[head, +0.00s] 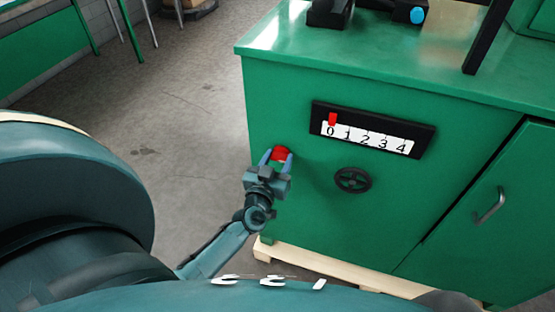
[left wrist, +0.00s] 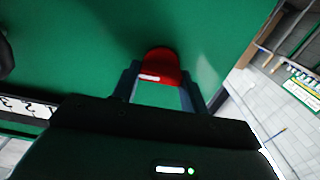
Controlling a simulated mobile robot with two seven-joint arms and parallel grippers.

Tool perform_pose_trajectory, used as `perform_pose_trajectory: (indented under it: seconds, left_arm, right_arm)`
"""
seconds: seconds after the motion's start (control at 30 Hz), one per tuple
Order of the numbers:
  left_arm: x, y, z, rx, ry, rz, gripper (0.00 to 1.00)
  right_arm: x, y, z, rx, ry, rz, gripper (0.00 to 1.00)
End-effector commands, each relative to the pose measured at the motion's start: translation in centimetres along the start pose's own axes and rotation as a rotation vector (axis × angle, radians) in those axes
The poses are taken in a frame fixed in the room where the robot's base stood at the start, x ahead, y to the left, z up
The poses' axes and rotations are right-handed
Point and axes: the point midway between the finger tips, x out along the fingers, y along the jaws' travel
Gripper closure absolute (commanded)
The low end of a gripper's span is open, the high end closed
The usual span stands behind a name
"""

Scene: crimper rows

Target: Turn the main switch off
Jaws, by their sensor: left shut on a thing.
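The main switch is a red knob (head: 281,154) on the front of the green cabinet (head: 300,120), near its left edge. My left gripper (head: 275,157) is at the knob, with its fingers on either side and shut on it. In the left wrist view the red knob (left wrist: 161,66) sits between the two fingertips (left wrist: 160,80) and a pale mark shows on its lower edge. The exact angle of the knob is hard to tell. My right gripper is in neither view.
Right of the knob are a black handwheel (head: 352,180) and a numbered scale (head: 367,135) with a red pointer (head: 332,119) at 0. A door handle (head: 490,205) is farther right. Grey floor (head: 190,110) lies open to the left.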

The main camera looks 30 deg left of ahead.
Motion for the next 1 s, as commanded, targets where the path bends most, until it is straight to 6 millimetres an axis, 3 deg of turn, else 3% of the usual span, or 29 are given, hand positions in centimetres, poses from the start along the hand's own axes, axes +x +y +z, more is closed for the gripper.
perform_pose_trajectory:
  seconds: [0.27, 1.0]
  left_arm:
    - [0.00, -0.06, -0.01, -0.165, -0.001, -0.001, 0.79]
    - [0.00, -0.28, 0.25, -0.861, -0.001, -0.001, 0.79]
  right_arm:
    - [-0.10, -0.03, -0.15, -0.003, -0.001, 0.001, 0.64]
    - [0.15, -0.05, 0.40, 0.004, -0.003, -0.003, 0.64]
